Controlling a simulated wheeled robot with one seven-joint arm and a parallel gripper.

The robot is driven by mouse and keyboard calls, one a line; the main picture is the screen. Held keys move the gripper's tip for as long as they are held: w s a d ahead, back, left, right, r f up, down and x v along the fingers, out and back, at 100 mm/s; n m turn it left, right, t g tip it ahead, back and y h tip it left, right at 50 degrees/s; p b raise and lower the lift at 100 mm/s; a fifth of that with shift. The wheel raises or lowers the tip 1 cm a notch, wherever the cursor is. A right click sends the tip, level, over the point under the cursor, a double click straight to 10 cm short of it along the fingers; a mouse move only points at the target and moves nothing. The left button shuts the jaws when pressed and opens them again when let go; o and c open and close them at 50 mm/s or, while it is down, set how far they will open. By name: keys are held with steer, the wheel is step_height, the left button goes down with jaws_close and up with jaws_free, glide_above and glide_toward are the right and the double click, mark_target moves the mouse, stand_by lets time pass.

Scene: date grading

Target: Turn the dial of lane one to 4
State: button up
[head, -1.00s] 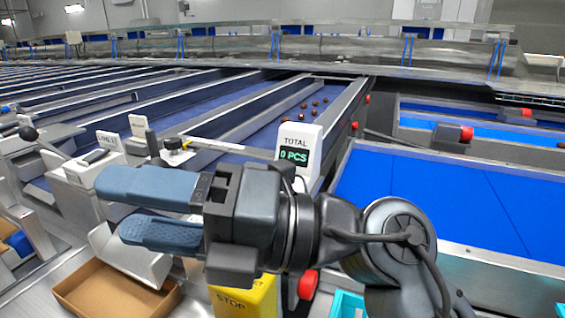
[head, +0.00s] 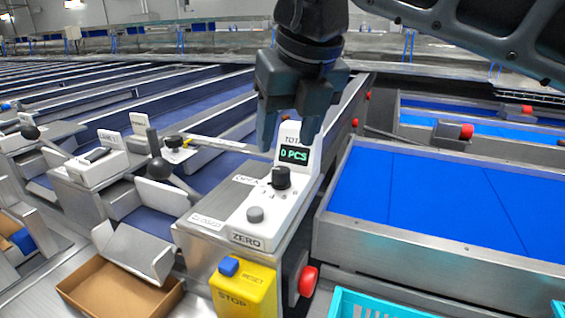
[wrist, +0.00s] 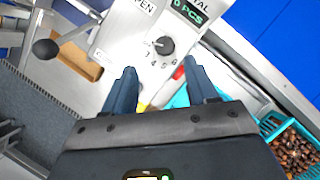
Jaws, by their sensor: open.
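The dial (head: 281,178) is a black knob on a white control box (head: 240,215) at the end of the nearest lane. In the wrist view the dial (wrist: 164,45) stands just beyond my fingertips, with printed numbers around its lower side. The display (head: 294,155) above it reads 0 PCS. My gripper (head: 292,145) points down above the control box, its two fingers apart and empty. In the wrist view my gripper (wrist: 160,75) is open, and the dial lies ahead of the gap between the fingers, not touched. Which number the dial points at is too small to tell.
A yellow STOP box (head: 245,290) with a blue RESET button and a red knob (head: 308,281) are close below. A black-balled lever (head: 160,168) stands to the left. A turquoise crate (head: 375,305) is at front right.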

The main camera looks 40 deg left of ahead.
mark_target(282, 169)
steer(key=x, duration=0.5)
steer(key=p+x, duration=0.1)
steer(key=x, duration=0.1)
steer(key=shift+w+f, duration=0.2)
steer(key=shift+w, duration=0.2)
steer(key=c, duration=1.1)
